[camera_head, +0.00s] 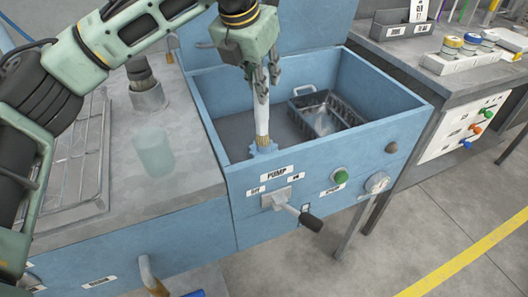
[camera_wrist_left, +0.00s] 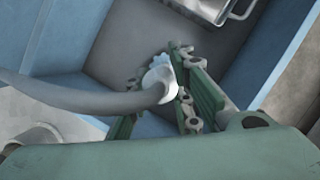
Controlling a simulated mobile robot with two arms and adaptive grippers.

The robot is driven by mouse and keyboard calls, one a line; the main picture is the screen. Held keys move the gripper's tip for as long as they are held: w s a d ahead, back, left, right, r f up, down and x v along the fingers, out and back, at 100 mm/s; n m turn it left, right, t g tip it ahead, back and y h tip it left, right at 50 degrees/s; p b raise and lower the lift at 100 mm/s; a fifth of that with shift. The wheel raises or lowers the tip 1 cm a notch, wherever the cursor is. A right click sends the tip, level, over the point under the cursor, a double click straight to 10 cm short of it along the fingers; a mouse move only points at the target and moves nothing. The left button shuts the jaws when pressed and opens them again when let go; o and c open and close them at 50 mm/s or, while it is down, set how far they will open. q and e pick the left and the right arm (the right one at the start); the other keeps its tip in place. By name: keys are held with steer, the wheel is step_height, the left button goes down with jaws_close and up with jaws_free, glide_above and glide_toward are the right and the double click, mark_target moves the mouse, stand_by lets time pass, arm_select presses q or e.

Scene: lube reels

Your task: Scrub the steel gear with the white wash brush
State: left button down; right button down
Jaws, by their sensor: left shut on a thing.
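My left gripper (camera_head: 263,80) is over the blue wash basin (camera_head: 215,122) and shut on the white wash brush (camera_head: 262,117). My right gripper is not in view.
A metal wire basket (camera_head: 325,110) stands in the basin's right half. The front panel has a PUMP label and a black-handled lever (camera_head: 310,221). A translucent cup (camera_head: 154,151) and a grey holder (camera_head: 148,97) are on the left counter. A workbench (camera_head: 420,55) stands at right.

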arm_select(q)
steer(key=shift+s+a, duration=0.2)
steer(key=shift+a, duration=0.4)
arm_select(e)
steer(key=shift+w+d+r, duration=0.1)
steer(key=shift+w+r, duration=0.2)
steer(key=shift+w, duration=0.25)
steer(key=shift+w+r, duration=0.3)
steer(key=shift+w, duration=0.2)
arm_select(q)
steer(key=shift+r, duration=0.1)
